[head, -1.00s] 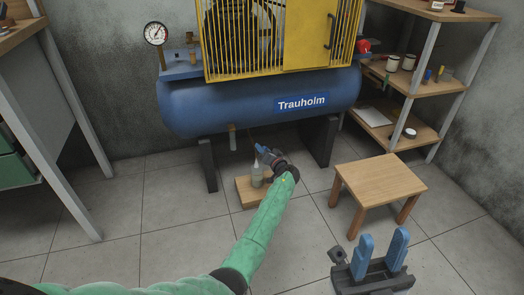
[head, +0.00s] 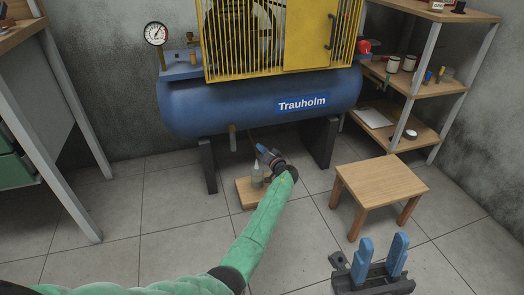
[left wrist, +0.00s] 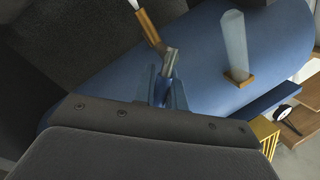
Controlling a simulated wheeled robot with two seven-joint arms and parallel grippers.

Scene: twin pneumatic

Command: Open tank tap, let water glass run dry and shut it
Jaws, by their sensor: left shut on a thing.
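The blue tank (head: 210,108) stands on dark legs. My left gripper (head: 264,150) is low in front of it, under its belly. In the left wrist view its blue fingers (left wrist: 163,92) are shut on the small tap (left wrist: 169,66), whose metal body joins a brass pipe (left wrist: 150,28). A clear tube, seemingly the water glass (left wrist: 234,42), projects from a brass fitting on the tank beside the tap. I cannot tell its water level. The tap is hidden behind the fingers in the head view. My right gripper (head: 376,262) is open and empty at lower right.
A clear bottle (head: 257,177) stands on a wooden block (head: 243,190) just below my left gripper. A wooden stool (head: 380,180) is to the right, with shelves (head: 420,85) behind. A pressure gauge (head: 155,33) tops the tank's left end. The floor at left is free.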

